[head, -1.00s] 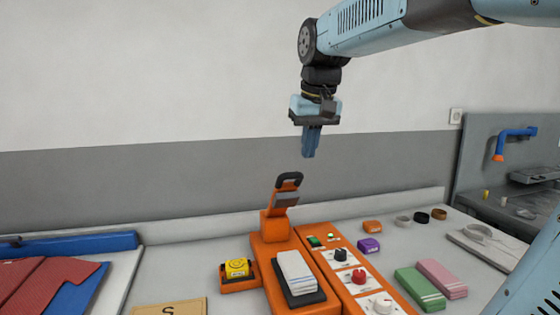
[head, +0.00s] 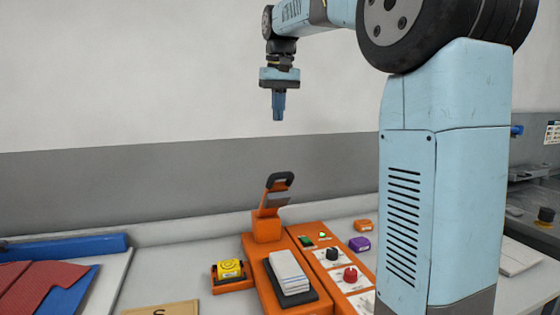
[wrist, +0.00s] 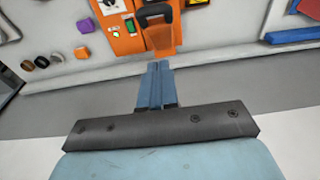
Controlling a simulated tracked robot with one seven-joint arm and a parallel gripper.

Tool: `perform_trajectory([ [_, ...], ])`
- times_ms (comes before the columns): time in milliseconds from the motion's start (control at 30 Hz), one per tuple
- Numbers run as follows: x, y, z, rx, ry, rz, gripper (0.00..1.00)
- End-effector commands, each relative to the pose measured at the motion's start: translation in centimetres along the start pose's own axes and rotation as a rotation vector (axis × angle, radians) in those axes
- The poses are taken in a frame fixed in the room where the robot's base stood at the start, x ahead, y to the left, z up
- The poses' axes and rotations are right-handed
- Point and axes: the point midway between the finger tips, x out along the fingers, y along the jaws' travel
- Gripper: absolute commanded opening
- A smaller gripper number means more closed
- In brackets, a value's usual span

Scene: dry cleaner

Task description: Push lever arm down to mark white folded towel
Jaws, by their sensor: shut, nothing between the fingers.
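An orange press (head: 268,229) stands on the counter with its lever arm (head: 275,194) raised, a black handle (head: 281,179) at its top. The white folded towel (head: 288,270) lies on the dark pad (head: 309,295) of the press, in front of the lever's base. My gripper (head: 279,119) is shut and empty, pointing down, high above the lever and apart from it. In the wrist view my shut fingers (wrist: 157,66) show below the orange lever (wrist: 160,38) in the picture, and the black handle (wrist: 155,12) shows near the top edge.
An orange control panel (head: 340,262) with knobs adjoins the press on the right. A yellow item (head: 230,268) in an orange holder stands left. A purple block (head: 360,244) and an orange block (head: 364,225) lie right. Red cloth (head: 45,284) is at far left. Air around my gripper is clear.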

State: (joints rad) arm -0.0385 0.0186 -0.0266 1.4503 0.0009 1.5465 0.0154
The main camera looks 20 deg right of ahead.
Motion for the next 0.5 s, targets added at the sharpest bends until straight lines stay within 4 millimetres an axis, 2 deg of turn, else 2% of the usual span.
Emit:
perform_trajectory([
  [167,0.3,0.0,0.0,0.0,0.0,0.0,0.0],
  [267,1.2,0.0,0.0,0.0,-0.002,0.0,0.0],
  [500,5.1,0.0,0.1,0.0,-0.003,0.0,0.0],
])
